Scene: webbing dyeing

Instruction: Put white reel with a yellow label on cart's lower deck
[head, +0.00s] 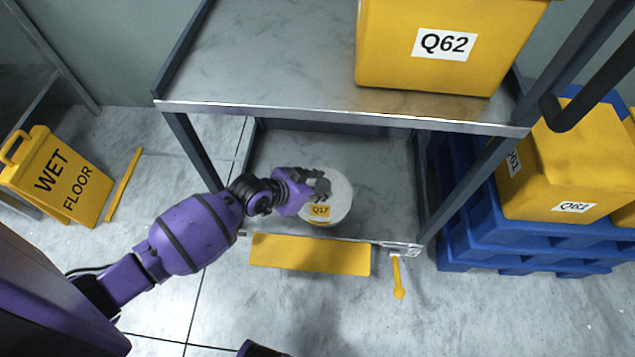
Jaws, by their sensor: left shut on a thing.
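The white reel (341,197) has a yellow label reading Q17 (319,211). It is within the cart's lower deck (385,165), near the front edge. I cannot tell whether it rests on the deck or is held just above it. My left gripper (321,187) reaches in from the left and is shut on the reel's left upper part, hiding some of it. My right gripper is not in view.
The cart's upper deck (270,60) overhangs the lower one and carries a yellow Q62 bin (400,70). Cart posts stand on both sides. Blue pallets (470,225) with yellow bins (550,170) are right. A wet floor sign (62,178) stands left.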

